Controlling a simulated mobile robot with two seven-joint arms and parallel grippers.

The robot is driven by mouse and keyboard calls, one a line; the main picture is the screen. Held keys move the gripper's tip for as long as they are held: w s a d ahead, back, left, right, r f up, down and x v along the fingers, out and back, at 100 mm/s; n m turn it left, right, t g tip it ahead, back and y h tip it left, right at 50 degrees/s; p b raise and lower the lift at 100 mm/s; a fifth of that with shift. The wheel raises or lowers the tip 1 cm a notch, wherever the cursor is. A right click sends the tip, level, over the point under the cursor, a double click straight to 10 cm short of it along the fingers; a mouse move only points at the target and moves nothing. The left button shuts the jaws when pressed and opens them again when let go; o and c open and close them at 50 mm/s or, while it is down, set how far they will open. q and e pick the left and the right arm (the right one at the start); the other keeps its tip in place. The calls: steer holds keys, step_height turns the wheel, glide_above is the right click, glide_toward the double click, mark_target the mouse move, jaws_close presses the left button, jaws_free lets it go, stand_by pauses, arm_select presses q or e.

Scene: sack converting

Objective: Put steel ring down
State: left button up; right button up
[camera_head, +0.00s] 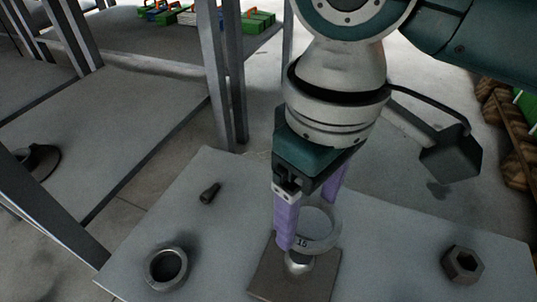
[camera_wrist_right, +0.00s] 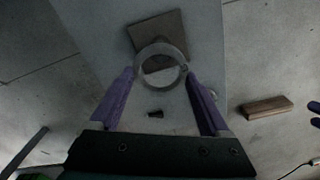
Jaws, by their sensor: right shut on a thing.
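The pale grey steel ring (camera_head: 321,246), marked 15, is held between the two purple fingers of my right gripper (camera_head: 310,228). It is above a square brown plate (camera_head: 268,285) on the grey table, close to a shiny rounded metal piece (camera_head: 299,263) on that plate. I cannot tell whether ring and metal piece touch. In the right wrist view the ring (camera_wrist_right: 138,66) is between the fingertips (camera_wrist_right: 160,72) and overlaps the plate (camera_wrist_right: 160,27).
On the grey table (camera_head: 400,235), a darker ring (camera_head: 153,267) lies left, a small dark bolt-like piece (camera_head: 209,193) lies behind it, and a hex nut (camera_head: 463,264) lies right. Metal shelving posts (camera_head: 228,75) stand behind. Bare tabletop lies between the plate and nut.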

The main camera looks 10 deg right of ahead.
mark_target(298, 254)
step_height(298, 254, down, 10)
steer(key=b, duration=0.5)
steer(key=shift+f+b, duration=0.1)
steer(key=shift+b, duration=0.3)
step_height(298, 254, down, 4)
steer(key=b, duration=0.3)
steer(key=shift+a, duration=0.1)
arm_select(q)
step_height(298, 254, down, 10)
steer(key=shift+a+f, duration=0.2)
arm_select(e)
steer(key=o, duration=1.4)
arm_select(q)
steer(key=shift+d, duration=0.1)
